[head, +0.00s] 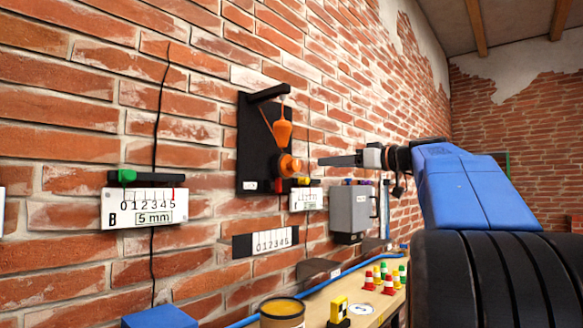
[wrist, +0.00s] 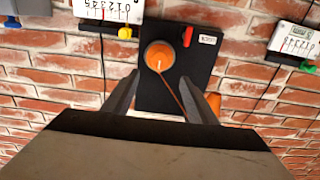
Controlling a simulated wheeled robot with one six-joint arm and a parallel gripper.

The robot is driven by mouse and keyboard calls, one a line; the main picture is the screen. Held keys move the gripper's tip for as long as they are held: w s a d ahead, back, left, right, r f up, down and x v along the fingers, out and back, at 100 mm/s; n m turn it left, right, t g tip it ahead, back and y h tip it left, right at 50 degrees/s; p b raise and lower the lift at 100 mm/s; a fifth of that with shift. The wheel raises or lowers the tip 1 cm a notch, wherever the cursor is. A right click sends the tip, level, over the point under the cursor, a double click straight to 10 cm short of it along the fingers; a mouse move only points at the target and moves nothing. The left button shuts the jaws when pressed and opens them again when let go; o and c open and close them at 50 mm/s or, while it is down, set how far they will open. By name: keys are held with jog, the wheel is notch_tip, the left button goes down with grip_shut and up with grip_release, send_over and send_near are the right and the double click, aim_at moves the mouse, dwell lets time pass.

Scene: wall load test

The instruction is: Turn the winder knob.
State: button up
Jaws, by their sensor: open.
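The orange winder knob (head: 289,165) is round and sits low on a black panel (head: 252,150) fixed to the brick wall. In the wrist view the knob (wrist: 158,56) faces me, just beyond the fingertips and roughly centred between them. An orange line runs from it. An orange plumb-shaped weight (head: 283,130) hangs above the knob from the panel's black arm (head: 268,93). My gripper (head: 322,161) is open and empty, pointing at the knob from the right with a small gap. Its two fingers also show in the wrist view (wrist: 158,78).
A red lever (wrist: 188,37) is beside the knob. A white gauge (head: 305,200) and a grey box (head: 350,208) are close by on the wall. Below, a bench (head: 375,305) holds small red, yellow and green cones and a tin (head: 282,314). Another gauge (head: 143,208) hangs left.

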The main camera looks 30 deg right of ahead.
aim_at(297, 165)
jog(key=x, duration=1.5)
jog(key=shift+w, duration=0.1)
jog(key=shift+c, duration=0.6)
jog(key=c, duration=0.9)
